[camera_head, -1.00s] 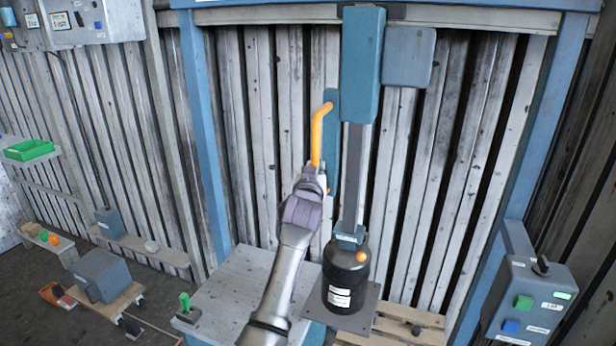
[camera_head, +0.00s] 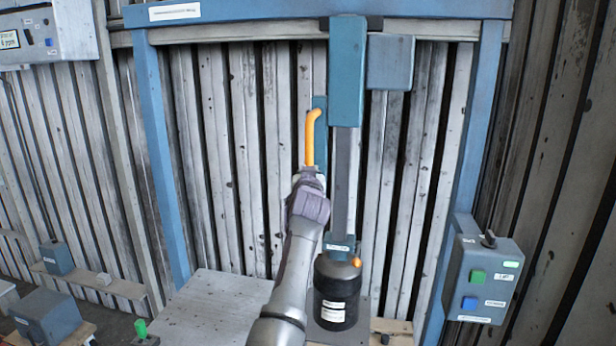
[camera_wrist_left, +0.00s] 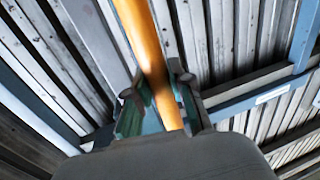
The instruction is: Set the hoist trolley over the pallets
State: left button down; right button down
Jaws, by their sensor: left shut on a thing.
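The hoist trolley (camera_head: 347,75) is a tall blue-green block on the overhead beam, with a grey box at its right side. A column hangs from it down to a black cylinder (camera_head: 336,290) with white labels. An orange handle (camera_head: 310,135) stands at the trolley's left. My left gripper (camera_head: 309,174) is at the handle's lower end; in the left wrist view its fingers close around the orange bar (camera_wrist_left: 150,60). A wooden pallet (camera_head: 396,326) shows partly at the bottom, right of the cylinder; the arm and cylinder hide the rest. My right gripper is not in view.
The blue overhead beam (camera_head: 240,12) spans two blue posts. A grey bench top (camera_head: 210,305) lies left of the cylinder. A control box (camera_head: 484,275) with green and blue buttons stands at the right post. The beam right of the trolley looks clear.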

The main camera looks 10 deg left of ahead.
pick_arm(q)
jog(key=c, duration=1.4)
grip_release()
jog(key=shift+d, duration=0.5)
jog(key=o, duration=0.4)
jog(key=shift+d, duration=0.55)
notch_tip(320, 180, up, 10)
jog(key=shift+a, duration=0.1)
